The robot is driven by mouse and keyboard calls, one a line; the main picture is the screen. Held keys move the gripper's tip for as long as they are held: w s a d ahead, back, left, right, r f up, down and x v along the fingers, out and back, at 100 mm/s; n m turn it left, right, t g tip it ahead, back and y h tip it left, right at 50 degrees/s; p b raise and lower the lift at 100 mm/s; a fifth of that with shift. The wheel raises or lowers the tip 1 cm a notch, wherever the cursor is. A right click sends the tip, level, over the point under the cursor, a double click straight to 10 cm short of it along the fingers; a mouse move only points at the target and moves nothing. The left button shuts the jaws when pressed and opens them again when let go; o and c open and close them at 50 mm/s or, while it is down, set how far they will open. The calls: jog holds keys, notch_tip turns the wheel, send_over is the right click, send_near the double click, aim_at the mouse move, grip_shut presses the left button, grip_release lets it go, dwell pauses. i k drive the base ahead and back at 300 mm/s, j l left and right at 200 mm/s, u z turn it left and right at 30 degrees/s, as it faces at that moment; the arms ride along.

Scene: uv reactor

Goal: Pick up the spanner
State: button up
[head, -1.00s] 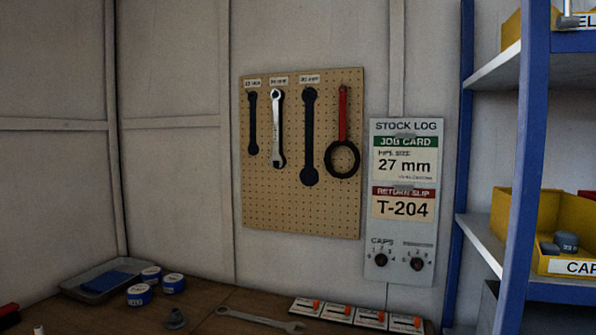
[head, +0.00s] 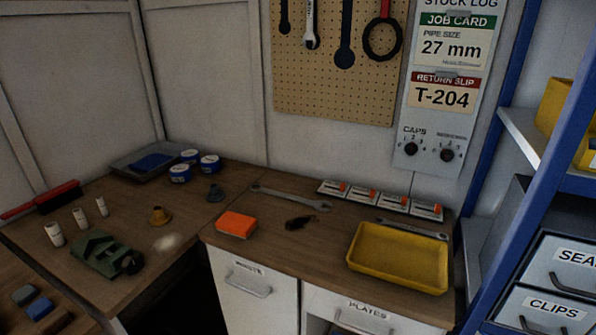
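One silver spanner (head: 290,198) lies flat on the wooden bench near the back wall, left of the small white boxes. A second silver spanner (head: 412,229) lies behind the yellow tray and is partly hidden by it. A third silver spanner (head: 311,28) hangs on the pegboard (head: 330,97), its top cut off by the frame edge. Beside it are dark spanner-shaped pieces or outlines (head: 346,38) and a red-handled ring tool (head: 383,35). My gripper is not in view.
The yellow tray (head: 360,262) stands at the bench's front right. An orange block (head: 237,224), a dark stain (head: 299,223) and white boxes (head: 364,194) are nearby. Blue shelving (head: 530,175) bounds the right. A green tool (head: 104,253) lies on the left bench.

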aim_at(318, 205)
jog(key=i+j+u, duration=0.35)
jog(key=i, duration=0.3)
jog(key=i+j+u, duration=0.1)
jog(key=i+u, duration=0.25)
jog(key=i, duration=0.3)
jog(key=i+l+u, duration=0.1)
jog(key=i+u, duration=0.3)
jog(key=i, duration=0.25)
